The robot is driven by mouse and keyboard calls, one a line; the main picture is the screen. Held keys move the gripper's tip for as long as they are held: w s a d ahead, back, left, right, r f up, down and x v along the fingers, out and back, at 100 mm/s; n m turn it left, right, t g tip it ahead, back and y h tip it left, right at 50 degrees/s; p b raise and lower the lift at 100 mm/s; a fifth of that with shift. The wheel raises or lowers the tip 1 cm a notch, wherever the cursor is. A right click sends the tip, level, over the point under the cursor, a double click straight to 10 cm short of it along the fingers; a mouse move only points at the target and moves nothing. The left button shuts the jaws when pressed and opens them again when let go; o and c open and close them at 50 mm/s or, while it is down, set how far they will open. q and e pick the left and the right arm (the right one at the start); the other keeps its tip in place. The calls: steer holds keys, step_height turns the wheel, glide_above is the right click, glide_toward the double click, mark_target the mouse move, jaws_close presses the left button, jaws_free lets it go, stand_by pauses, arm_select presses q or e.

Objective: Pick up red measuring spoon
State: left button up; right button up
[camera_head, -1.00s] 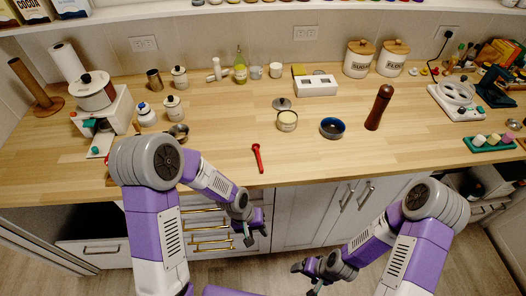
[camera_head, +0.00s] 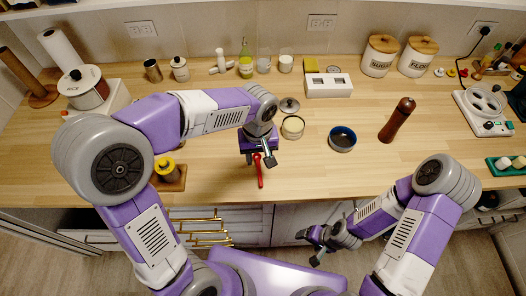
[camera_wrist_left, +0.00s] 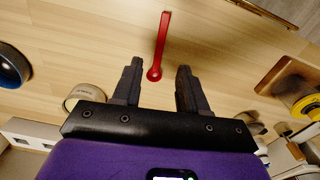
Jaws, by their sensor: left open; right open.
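The red measuring spoon (camera_head: 259,172) lies flat on the wooden counter near its front edge. In the left wrist view the spoon (camera_wrist_left: 162,45) has its round bowl near the gap between the fingertips and its handle pointing away. My left gripper (camera_head: 258,158) is above the bowl end of the spoon in the head view. In the left wrist view this gripper (camera_wrist_left: 158,70) is open, with one finger on each side of the bowl's line, and holds nothing. My right gripper (camera_head: 315,246) is open and empty, low in front of the cabinets.
A cream-filled tin (camera_head: 292,127), a blue bowl (camera_head: 342,138) and a brown pepper mill (camera_head: 397,120) stand right of the spoon. A wooden board (camera_head: 172,184) with a yellow-topped item is to the left. The counter around the spoon is clear.

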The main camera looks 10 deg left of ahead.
mark_target(259, 171)
arm_select(q)
step_height(259, 171, down, 7)
steer(key=shift+f+b, duration=0.2)
steer(key=shift+b, duration=0.85)
jaws_close()
